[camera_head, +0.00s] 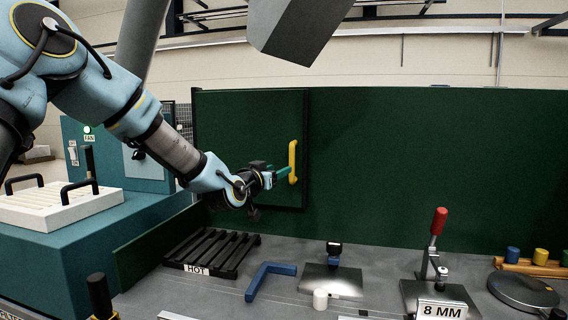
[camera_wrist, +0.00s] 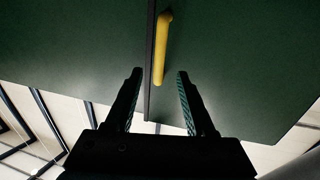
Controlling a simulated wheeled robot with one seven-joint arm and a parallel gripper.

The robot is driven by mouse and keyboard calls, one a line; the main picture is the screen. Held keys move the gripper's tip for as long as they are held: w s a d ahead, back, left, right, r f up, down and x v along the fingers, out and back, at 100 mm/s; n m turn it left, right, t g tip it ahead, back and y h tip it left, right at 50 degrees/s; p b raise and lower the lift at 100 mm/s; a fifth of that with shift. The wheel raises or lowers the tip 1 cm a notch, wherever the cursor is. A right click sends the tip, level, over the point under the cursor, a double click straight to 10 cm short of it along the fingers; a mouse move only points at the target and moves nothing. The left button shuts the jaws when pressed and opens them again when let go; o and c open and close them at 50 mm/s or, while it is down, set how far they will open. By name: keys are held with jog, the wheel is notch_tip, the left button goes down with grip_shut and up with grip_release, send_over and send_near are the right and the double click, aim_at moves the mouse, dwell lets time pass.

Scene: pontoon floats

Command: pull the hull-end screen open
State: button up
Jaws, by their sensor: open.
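The hull-end screen (camera_head: 240,125) is a dark green panel in the green wall, shown shut or nearly so in the head view. Its yellow upright bar handle (camera_head: 292,162) is near its right edge. My gripper (camera_head: 280,174) is at the handle's lower left, very close to it. In the wrist view the handle (camera_wrist: 163,45) stands ahead of my open gripper (camera_wrist: 159,76), its lower end lined up between the two fingertips. A dark panel edge runs just left of the handle there. I cannot tell whether a finger touches the handle.
Below, the grey bench holds a black slatted rack (camera_head: 212,252) marked HOT, a blue angle piece (camera_head: 270,278), a white cylinder (camera_head: 320,299) and a red-handled clamp (camera_head: 436,235). A teal cabinet (camera_head: 90,245) stands left. The green wall (camera_head: 430,160) right of the handle is clear.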

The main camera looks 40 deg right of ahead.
aim_at(290, 164)
jog(key=p+x, duration=0.3)
jog(key=x, duration=0.6)
jog(key=shift+w+d+r+p, duration=0.1)
jog(key=shift+d+p, duration=0.05)
jog(key=shift+p, duration=0.2)
jog(key=shift+w+d, duration=0.2)
jog(key=shift+d, duration=0.3)
jog(key=shift+c, duration=0.3)
grip_shut()
